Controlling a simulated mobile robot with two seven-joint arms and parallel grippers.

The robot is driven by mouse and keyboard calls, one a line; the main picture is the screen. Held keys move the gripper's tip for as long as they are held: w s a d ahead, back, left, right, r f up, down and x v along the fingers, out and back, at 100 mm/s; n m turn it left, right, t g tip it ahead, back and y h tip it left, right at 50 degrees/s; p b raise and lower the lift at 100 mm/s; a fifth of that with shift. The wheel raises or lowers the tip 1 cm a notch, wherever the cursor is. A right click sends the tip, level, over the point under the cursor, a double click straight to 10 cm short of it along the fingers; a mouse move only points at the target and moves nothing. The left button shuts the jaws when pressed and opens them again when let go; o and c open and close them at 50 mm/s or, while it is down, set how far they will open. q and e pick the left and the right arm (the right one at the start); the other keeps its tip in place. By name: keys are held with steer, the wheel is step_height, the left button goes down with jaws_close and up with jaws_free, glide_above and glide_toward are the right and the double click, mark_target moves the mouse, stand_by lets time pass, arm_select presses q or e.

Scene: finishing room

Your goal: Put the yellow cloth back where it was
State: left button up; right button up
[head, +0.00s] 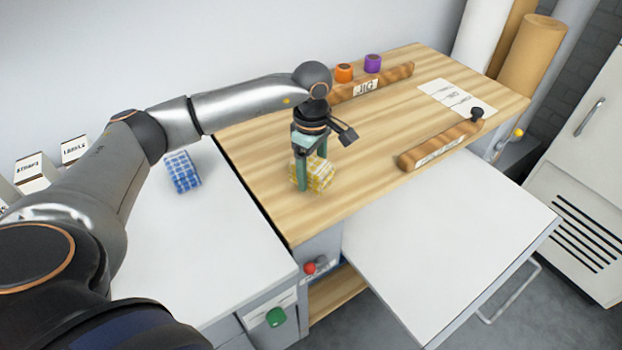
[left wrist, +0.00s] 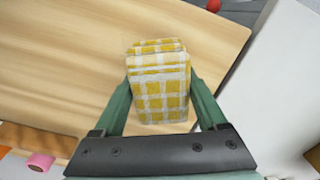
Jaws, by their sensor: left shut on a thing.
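The yellow cloth (head: 321,175) is a folded yellow-and-white checked bundle at the left end of the wooden bench top. My left gripper (head: 312,180) comes down on it from above, its green fingers on either side of the cloth. In the left wrist view the cloth (left wrist: 160,85) sits between the fingers, and the left gripper (left wrist: 160,100) is shut on it. I cannot tell whether the cloth rests on the wood or hangs just above it. My right gripper is not in view.
A blue checked cloth (head: 182,172) lies on the white counter (head: 225,235) at left. The wooden top (head: 385,120) holds a JIG bar (head: 385,82), a second bar (head: 440,144), orange (head: 344,73) and purple (head: 373,63) rolls, and paper sheets (head: 457,98). A white surface (head: 450,240) extends in front.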

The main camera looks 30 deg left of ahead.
mark_target(311, 163)
arm_select(q)
steer(key=shift+a+f, duration=0.1)
steer(key=shift+f, duration=1.5)
steer(key=shift+f, duration=0.1)
steer(key=o, duration=1.2)
steer(key=shift+o, duration=0.2)
step_height(311, 163, up, 12)
steer(key=shift+r, duration=0.1)
